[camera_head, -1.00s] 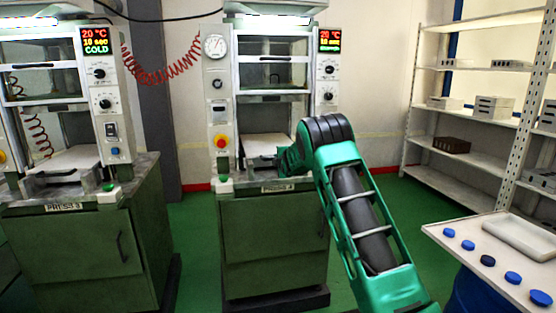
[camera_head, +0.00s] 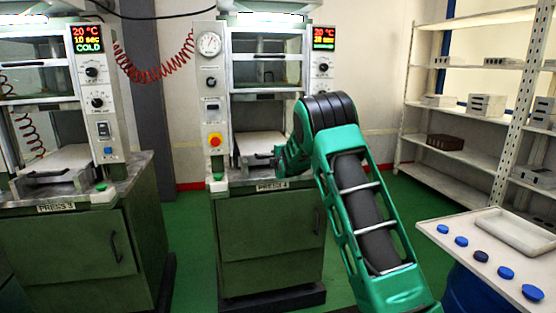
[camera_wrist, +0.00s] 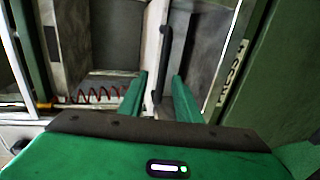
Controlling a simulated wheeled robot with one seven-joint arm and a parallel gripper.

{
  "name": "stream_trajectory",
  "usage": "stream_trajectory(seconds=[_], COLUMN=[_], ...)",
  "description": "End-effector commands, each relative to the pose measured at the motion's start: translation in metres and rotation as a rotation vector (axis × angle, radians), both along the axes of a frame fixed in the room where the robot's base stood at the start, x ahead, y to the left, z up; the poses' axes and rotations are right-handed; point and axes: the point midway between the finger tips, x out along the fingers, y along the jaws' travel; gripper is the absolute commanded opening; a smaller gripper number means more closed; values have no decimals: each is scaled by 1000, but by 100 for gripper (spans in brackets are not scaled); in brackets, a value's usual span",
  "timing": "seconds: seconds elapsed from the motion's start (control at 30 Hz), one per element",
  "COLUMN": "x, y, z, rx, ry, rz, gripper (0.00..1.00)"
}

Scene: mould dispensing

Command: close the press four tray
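Press four (camera_head: 265,190) stands in the middle of the head view, with its label on the front ledge. Its pale tray (camera_head: 256,146) shows in the lower opening. My gripper (camera_head: 281,161) is at the front of that opening and hides part of the tray front. In the wrist view, my gripper's two green fingers (camera_wrist: 159,92) stand apart, with the dark tray handle (camera_wrist: 158,90) between them. A gap shows beside the handle, so the fingers look open around it. The press label (camera_wrist: 232,75) is just right of the fingers.
Press three (camera_head: 75,215) stands to the left, with its own tray (camera_head: 60,160). A side table (camera_head: 470,228) with several blue caps and a pale dish (camera_head: 515,230) is at the right. Shelving (camera_head: 465,160) stands behind it. Green floor lies clear between press four and the shelving.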

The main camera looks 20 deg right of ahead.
Motion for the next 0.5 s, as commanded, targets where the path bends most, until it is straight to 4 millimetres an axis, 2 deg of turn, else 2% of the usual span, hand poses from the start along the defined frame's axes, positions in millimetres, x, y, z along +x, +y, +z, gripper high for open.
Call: stream_trajectory(seconds=[0.03, 0.2, 0.5], x=[-10, -34, -48], y=[2, 7, 10], z=[3, 7, 10], rx=[0, 1, 0], ry=[0, 1, -1], rz=[0, 0, 0], gripper=[31, 31, 31])
